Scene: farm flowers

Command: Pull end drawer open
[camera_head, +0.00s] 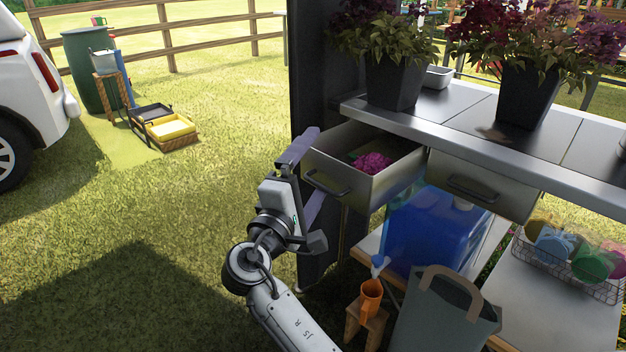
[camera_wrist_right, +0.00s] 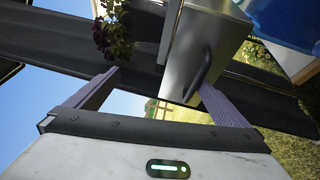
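The end drawer (camera_head: 345,185) at the left of the metal table is pulled partly out, and its inside shows. A pink flower head (camera_head: 372,162) lies in it. Its front and dark bar handle (camera_head: 327,187) face my right gripper (camera_head: 316,163). The right gripper is open, its two fingers apart at the drawer's left front corner. In the right wrist view, the drawer front (camera_wrist_right: 187,45) and handle (camera_wrist_right: 198,76) show by the tip of the right-hand finger. I cannot tell whether that finger touches the handle. My left gripper is not in view.
A second drawer (camera_head: 480,187) beside it is closed. Potted purple plants (camera_head: 395,82) stand on the tabletop (camera_head: 450,105). Open grass lies to the left.

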